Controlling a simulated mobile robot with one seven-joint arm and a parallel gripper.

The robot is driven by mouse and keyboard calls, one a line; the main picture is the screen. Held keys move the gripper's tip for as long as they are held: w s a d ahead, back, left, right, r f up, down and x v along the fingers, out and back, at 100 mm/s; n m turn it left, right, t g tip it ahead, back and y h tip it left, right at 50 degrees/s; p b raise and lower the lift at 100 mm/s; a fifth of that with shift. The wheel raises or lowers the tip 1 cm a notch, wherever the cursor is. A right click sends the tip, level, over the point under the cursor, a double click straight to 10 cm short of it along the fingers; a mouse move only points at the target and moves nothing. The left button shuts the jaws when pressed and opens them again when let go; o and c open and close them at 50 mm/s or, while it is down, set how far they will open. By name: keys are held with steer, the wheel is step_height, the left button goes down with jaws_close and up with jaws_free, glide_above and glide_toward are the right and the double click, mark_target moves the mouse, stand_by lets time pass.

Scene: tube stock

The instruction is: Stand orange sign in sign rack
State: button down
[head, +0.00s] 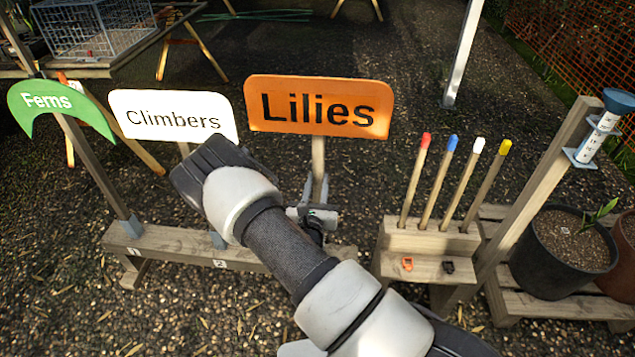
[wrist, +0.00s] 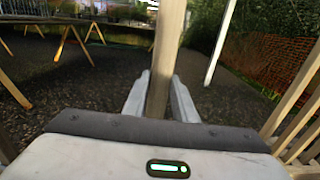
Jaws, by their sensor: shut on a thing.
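The orange sign (head: 318,88) reads "Lilies" and is upright, on a pale wooden post. My gripper (head: 319,190) is shut on that post below the panel. In the wrist view the post (wrist: 167,55) rises between the two fingers of my gripper (wrist: 160,100). The sign rack (head: 165,242) is a low wooden beam with numbered places 1 and 2 showing. A green "Ferns" sign (head: 58,103) stands at place 1 and a white "Climbers" sign (head: 172,117) at place 2. My arm hides the orange sign's post foot and the rack's right part, so I cannot tell whether they meet.
Right of the rack stands a wooden block (head: 430,240) with several colour-tipped stakes. Beyond it are a wooden post (head: 535,190) with a rain gauge and a potted plant (head: 563,250) on slats. A wire cage (head: 95,28) sits on a table behind. Gravel lies open behind the signs.

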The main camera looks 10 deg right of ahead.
mark_target(318, 192)
steer(key=shift+f, duration=0.3)
steer(key=shift+f+b, duration=1)
steer(key=shift+f, duration=0.55)
steer(key=shift+f+b, duration=0.3)
steer(key=shift+f, duration=0.15)
steer(key=c, duration=1.4)
jaws_free()
steer(key=shift+o, duration=0.2)
steer(key=shift+s+f, duration=0.1)
steer(key=p+v, duration=0.3)
steer(key=v, duration=1.4)
